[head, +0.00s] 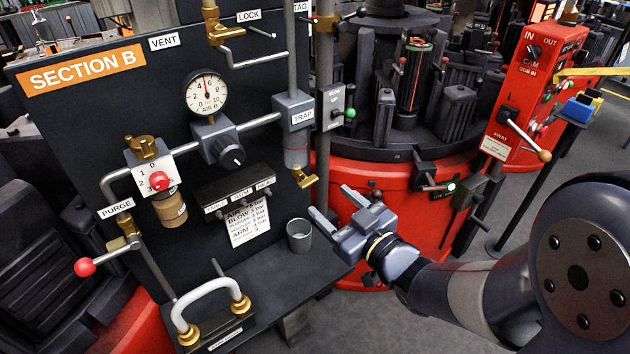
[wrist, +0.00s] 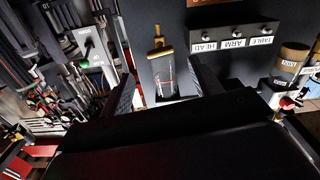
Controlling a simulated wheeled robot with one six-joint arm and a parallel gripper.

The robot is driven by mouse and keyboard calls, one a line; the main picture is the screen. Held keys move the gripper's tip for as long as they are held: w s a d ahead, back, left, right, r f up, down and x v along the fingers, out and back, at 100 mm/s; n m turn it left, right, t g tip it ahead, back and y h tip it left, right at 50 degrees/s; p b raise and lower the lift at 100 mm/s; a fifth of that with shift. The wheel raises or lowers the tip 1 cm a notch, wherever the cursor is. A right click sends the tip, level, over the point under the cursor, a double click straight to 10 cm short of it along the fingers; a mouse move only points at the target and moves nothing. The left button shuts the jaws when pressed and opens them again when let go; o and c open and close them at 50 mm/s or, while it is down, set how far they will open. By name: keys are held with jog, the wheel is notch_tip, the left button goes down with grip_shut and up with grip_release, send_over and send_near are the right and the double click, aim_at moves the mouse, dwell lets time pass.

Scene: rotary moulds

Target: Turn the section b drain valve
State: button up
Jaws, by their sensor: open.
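The section B panel (head: 100,100) carries a TRAP unit (head: 293,111) with a clear bowl (head: 296,150) below it. A brass drain valve (head: 304,178) with a small lever hangs under the bowl. In the wrist view the bowl (wrist: 164,75) and the brass valve (wrist: 158,50) appear inverted, framed between my fingers. My gripper (head: 334,203) is open and empty, below and to the right of the valve in the head view, apart from it. Its two fingers also show in the wrist view (wrist: 164,85).
A metal cup (head: 299,236) stands on the panel's shelf below the valve. The HEAD, ARM and TABLE switch block (head: 238,186) is left of the bowl. A BLOW switch box (head: 333,107) on a post is to the right. A red machine base (head: 370,215) stands behind my gripper.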

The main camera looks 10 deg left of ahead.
aim_at(311, 184)
jog(key=x, duration=0.8)
jog(key=shift+w+a+p, duration=0.15)
jog(key=shift+w+p, duration=0.05)
jog(key=shift+p, duration=0.15)
jog(key=c, duration=1)
jog(key=shift+o, duration=0.2)
jog(key=shift+m+b, duration=0.5)
jog(key=shift+m, duration=0.8)
jog(key=o, duration=1)
jog(key=shift+c, duration=0.2)
